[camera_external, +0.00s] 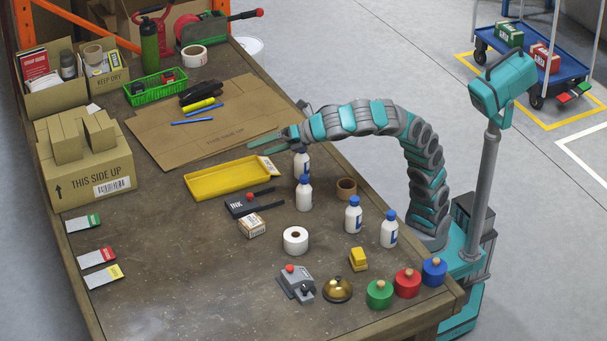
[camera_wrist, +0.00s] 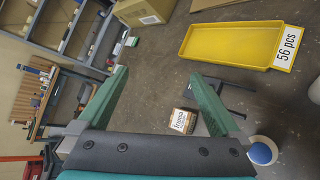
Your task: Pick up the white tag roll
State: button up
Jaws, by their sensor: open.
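The white tag roll (camera_external: 295,240) is a short white cylinder with a dark core hole. It stands on the workbench right of the small printed box, and I cannot clearly make it out in the wrist view. My gripper (camera_external: 268,145) is open and empty, with its green fingers spread. It is raised above the bench by the yellow tray, well behind the roll and apart from it. The fingers also show in the wrist view (camera_wrist: 160,78). Another white roll (camera_external: 193,56) with a brown core lies at the bench's far end.
A grey stamp device (camera_external: 295,282) and brass bell (camera_external: 337,291) are in front. Bench space left of it is clear.

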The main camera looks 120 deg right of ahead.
jog(key=s+a+n+h+p, duration=0.1)
jog(key=s+a+n, duration=0.1)
jog(key=a, duration=0.9)
jog(key=s+a+f+n+g+h+p, duration=0.1)
jog(key=a+n, duration=0.4)
jog(key=a, duration=0.6)
jog(key=shift+s+a+f+h, duration=0.25)
jog(key=shift+s+h, duration=0.25)
jog(key=shift+s, duration=0.6)
send_near(301, 236)
jog(key=x, duration=0.4)
jog(key=shift+s+d+r, duration=0.1)
jog(key=shift+d+r, duration=0.1)
jog(key=shift+r, duration=0.05)
jog(key=shift+d+f, duration=0.1)
jog(key=shift+f, duration=0.2)
jog(key=shift+w+a+x, duration=0.1)
jog(key=shift+x, duration=1.85)
jog(key=shift+w+a+x, duration=0.1)
jog(key=shift+x, duration=1.8)
jog(key=c, duration=1.2)
